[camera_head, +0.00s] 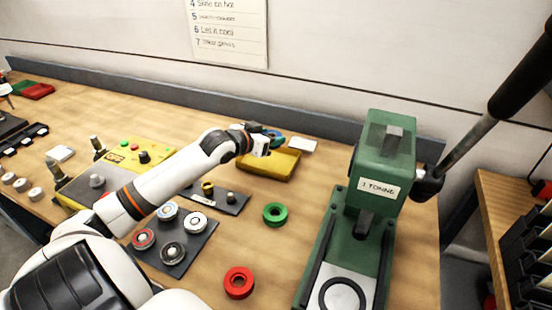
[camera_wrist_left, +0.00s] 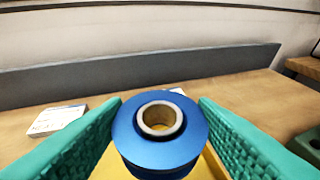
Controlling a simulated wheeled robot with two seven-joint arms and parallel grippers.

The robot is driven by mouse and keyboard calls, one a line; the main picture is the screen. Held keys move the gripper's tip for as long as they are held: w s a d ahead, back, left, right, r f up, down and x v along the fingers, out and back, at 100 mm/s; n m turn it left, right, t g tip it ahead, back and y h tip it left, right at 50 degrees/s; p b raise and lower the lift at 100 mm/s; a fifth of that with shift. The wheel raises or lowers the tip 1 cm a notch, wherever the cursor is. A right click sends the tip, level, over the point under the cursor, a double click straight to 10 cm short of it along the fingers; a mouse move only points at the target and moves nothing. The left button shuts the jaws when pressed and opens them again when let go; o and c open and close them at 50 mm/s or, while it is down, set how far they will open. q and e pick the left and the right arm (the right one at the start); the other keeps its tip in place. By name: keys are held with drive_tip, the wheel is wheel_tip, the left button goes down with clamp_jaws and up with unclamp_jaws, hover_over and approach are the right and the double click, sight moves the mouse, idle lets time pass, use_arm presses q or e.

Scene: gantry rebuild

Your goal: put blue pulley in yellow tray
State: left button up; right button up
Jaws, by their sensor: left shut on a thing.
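The blue pulley (camera_wrist_left: 160,152) is a blue ring with a pale metal hub, held between the teal finger pads of my left gripper (camera_wrist_left: 160,140). In the head view my left gripper (camera_head: 268,138) is at the end of the white arm, over the back part of the yellow tray (camera_head: 268,168). The blue pulley is small and partly hidden there. The yellow tray (camera_wrist_left: 205,165) also shows beneath the pulley in the wrist view; the pulley appears above it, but the exact height is hard to tell. My right gripper is not in view.
A green press (camera_head: 383,165) stands right of the tray. A green ring (camera_head: 275,214) and a red ring (camera_head: 239,282) lie in front. A dark mat (camera_head: 172,250) holds several rings. A white card (camera_head: 303,145) lies behind the tray, near the grey back rail.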

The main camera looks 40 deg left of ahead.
sight(267, 164)
use_arm(q)
drive_tip(key=shift+w+a+r, duration=0.25)
drive_tip(key=shift+a, duration=0.25)
drive_tip(key=shift+w+a+r, duration=0.2)
drive_tip(key=shift+a+r, duration=0.05)
drive_tip(key=shift+a, duration=0.25)
wheel_tip(267, 164, down, 10)
drive_tip(key=shift+r+p, duration=0.2)
drive_tip(key=shift+p, duration=0.15)
drive_tip(key=o, duration=1)
drive_tip(key=shift+f, duration=0.1)
drive_tip(key=shift+o, duration=0.2)
drive_tip(key=v, duration=1.2)
drive_tip(key=shift+d, duration=0.1)
drive_tip(key=shift+s, duration=0.1)
